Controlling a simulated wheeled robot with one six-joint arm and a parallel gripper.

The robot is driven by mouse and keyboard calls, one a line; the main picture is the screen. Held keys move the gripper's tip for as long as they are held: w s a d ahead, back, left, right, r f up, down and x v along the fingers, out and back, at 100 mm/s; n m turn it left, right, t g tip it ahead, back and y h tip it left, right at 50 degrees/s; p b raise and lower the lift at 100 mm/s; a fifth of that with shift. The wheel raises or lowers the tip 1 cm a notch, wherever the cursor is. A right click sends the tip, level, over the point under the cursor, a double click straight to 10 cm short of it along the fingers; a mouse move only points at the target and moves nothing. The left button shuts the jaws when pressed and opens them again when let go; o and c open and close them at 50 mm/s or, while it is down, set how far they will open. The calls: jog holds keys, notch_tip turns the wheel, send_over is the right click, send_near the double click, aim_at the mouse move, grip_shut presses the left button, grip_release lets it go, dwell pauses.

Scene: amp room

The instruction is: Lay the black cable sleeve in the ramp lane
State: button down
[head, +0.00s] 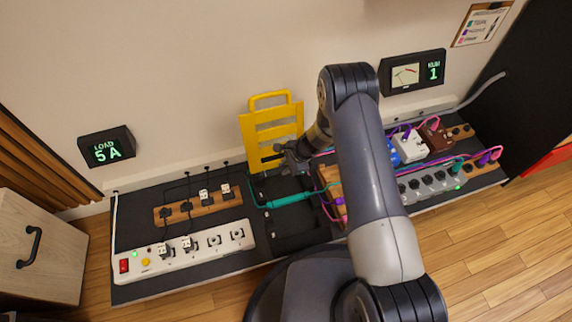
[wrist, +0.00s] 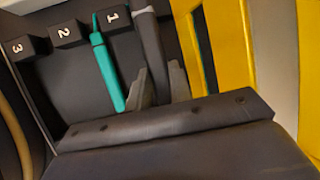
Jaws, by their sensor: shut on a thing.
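The black cable sleeve (wrist: 150,45) is between the fingers of my gripper (wrist: 161,78) in the wrist view, and the gripper is shut on it. The sleeve runs nearly parallel to the teal sleeve (wrist: 107,70), which is to its left. The dark ramp (wrist: 62,85) has end blocks marked 1, 2 and 3; the black sleeve is just right of block 1 (wrist: 116,18). I cannot tell whether it touches the ramp floor. In the head view my gripper (head: 291,163) is over the back of the ramp (head: 295,238), and the black sleeve is mostly hidden there.
The yellow slatted lid (head: 272,128) stands against the wall behind the ramp, close to my gripper. A white power strip (head: 190,250) and a wooden strip (head: 200,206) lie left. Pedals (head: 408,147) and a grey strip (head: 430,187) with several cables lie right.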

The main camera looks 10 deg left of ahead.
jog(key=shift+f+b, duration=1.4)
jog(key=shift+f, duration=1.1)
jog(key=shift+f+b, duration=1.95)
jog(key=shift+b, duration=0.1)
jog(key=c, duration=1.2)
grip_release()
jog(key=p+v, duration=0.4)
jog(key=v, duration=0.7)
jog(key=shift+a, duration=0.1)
